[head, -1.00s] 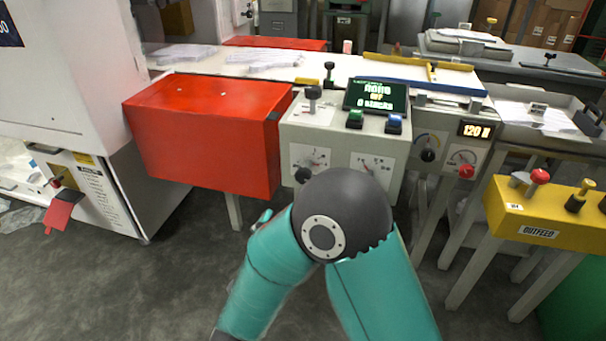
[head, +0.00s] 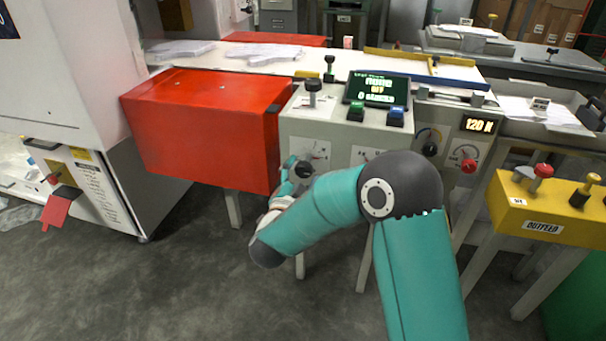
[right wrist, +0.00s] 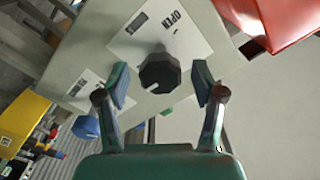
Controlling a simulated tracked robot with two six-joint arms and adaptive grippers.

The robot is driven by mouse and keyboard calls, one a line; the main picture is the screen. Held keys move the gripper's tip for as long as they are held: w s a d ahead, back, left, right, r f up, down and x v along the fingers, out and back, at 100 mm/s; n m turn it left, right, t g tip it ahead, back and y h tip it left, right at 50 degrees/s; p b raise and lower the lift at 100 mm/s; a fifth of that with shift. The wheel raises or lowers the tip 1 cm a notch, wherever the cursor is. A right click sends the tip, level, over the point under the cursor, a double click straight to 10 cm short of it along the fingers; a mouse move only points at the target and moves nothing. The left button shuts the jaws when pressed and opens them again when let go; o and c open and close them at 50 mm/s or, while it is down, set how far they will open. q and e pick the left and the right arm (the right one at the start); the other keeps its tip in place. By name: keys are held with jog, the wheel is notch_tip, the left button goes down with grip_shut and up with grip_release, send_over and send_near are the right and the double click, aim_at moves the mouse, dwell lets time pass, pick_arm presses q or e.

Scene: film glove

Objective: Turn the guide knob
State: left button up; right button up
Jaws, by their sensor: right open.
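A dark knob (head: 304,171) is on the front of the grey control box, on a white dial plate beside the red box. In the right wrist view the knob (right wrist: 160,73) is close, with a pale pointer mark and a plate reading "OPEN". I cannot read a guide label. My right gripper (right wrist: 161,84) is open, with one finger on each side of the knob and visible gaps between. My left gripper is not in view.
The red box (head: 205,125) juts out left of the knob; its edge shows in the right wrist view (right wrist: 285,20). A blue knob (right wrist: 86,127) is at lower left there. A lever (head: 313,88) and lit display (head: 376,88) top the control box. The yellow outfeed box (head: 545,213) stands right.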

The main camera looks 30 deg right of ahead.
jog(key=shift+w+d, duration=0.25)
jog(key=shift+c, duration=0.3)
jog(key=c, duration=1.1)
jog(key=shift+n, duration=0.6)
jog(key=o, duration=1.2)
jog(key=shift+c, duration=0.2)
jog(key=shift+s, duration=0.1)
jog(key=v, duration=1.2)
